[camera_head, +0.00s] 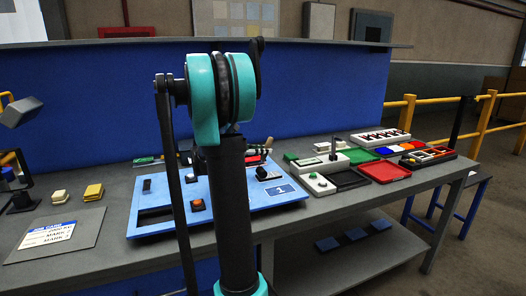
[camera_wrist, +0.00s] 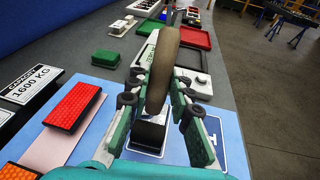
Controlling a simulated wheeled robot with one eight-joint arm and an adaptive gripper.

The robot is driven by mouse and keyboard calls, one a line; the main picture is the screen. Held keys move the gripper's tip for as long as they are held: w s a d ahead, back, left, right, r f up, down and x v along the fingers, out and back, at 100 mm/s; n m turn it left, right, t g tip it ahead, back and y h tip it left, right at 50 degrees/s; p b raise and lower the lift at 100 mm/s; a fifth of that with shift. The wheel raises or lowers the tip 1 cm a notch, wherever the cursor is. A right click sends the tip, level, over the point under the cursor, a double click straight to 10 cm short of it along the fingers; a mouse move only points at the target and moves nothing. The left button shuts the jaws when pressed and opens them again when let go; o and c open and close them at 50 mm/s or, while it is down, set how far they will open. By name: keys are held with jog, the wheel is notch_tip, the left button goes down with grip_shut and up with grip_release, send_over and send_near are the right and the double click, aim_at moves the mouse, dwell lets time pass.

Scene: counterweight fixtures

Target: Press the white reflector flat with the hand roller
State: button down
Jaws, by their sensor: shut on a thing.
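My gripper (camera_wrist: 157,105) is shut on the hand roller (camera_wrist: 162,68), whose brown handle rises between the green fingers in the wrist view. A dark block with a pale edge (camera_wrist: 150,136) shows below the handle, over the blue board (camera_wrist: 232,150); I cannot tell whether it is the roller's head or a stand. A red reflector (camera_wrist: 75,106) and an orange one (camera_wrist: 16,172) lie left of my gripper. I cannot make out the white reflector for certain. In the head view my arm hides much of the blue board (camera_head: 150,226) and most of my gripper.
A "1600 KG" plate (camera_wrist: 30,84) lies at the left in the wrist view. A green block (camera_wrist: 106,57) stands beyond my fingers. In the head view, a red tray (camera_head: 384,171) and other fixtures fill the bench's right side. A grey card (camera_head: 85,240) lies at the left.

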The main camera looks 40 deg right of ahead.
jog(key=shift+r, duration=0.5)
dwell(0.3)
jog(key=shift+d, duration=0.15)
jog(key=shift+s+d, duration=0.2)
jog(key=shift+d, duration=0.55)
jog(key=shift+s+d, duration=0.2)
jog(key=shift+d, duration=0.55)
jog(key=shift+f, duration=0.55)
dwell(0.9)
jog(key=shift+r, duration=0.55)
jog(key=shift+d, duration=0.1)
dwell(0.4)
jog(key=shift+s+d, duration=0.2)
jog(key=shift+d, duration=0.6)
jog(key=shift+s+d, duration=0.2)
jog(key=shift+d, duration=0.6)
jog(key=shift+f, duration=0.45)
dwell(0.8)
